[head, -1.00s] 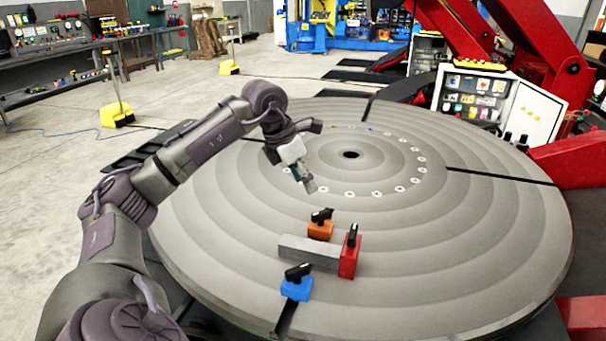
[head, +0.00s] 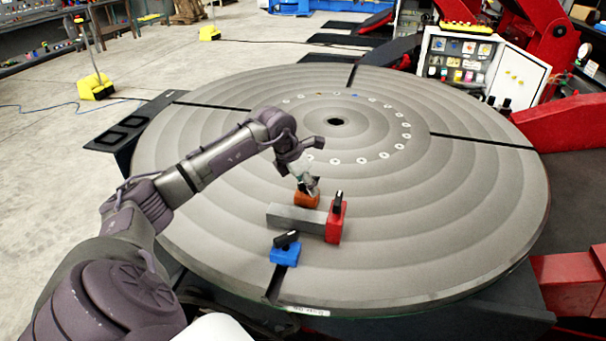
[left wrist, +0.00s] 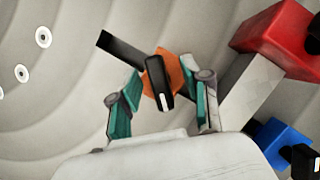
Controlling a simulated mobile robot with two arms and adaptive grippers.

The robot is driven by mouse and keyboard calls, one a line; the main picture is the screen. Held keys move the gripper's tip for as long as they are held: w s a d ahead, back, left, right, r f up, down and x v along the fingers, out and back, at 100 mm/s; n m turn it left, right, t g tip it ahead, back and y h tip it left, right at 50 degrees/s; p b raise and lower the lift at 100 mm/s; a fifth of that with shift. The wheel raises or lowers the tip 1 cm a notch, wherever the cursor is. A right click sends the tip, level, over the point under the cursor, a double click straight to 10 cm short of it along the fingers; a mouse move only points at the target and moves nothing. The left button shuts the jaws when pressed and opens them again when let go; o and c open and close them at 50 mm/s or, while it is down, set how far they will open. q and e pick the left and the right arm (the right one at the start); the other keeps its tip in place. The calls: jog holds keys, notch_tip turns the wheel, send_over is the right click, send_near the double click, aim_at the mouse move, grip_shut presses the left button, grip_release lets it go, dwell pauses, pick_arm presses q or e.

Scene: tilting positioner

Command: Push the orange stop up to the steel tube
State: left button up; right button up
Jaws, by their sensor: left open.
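The orange stop (head: 306,200) sits on the big round table, just behind the steel tube (head: 290,217). In the left wrist view the orange stop (left wrist: 178,72) has a black lever on top. My left gripper (head: 311,186) is over the stop, open, with one finger (left wrist: 122,104) on each side of it. I cannot tell whether the fingers touch it. The grey tube (left wrist: 248,88) lies beside the right finger, and a narrow gap seems to separate it from the stop. My right gripper is not in view.
A red stop (head: 334,222) stands at the tube's right end. A blue stop (head: 285,255) stands in front of the tube, by a dark slot. The round table (head: 440,230) is otherwise mostly clear. A control cabinet (head: 480,65) stands behind it.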

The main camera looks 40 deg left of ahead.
aim_at(311, 206)
pick_arm(q)
jog(key=shift+f, duration=0.1)
jog(key=shift+c, duration=1)
grip_shut()
jog(key=shift+s, duration=0.15)
jog(key=shift+s+d, duration=0.35)
jog(key=shift+s, duration=0.2)
jog(key=shift+s+d+b, duration=0.25)
jog(key=shift+s+d, duration=0.05)
jog(key=shift+s, duration=0.2)
jog(key=shift+s+d+b, duration=0.2)
jog(key=shift+s+d, duration=0.05)
jog(key=shift+s, duration=0.25)
jog(key=shift+d, duration=0.1)
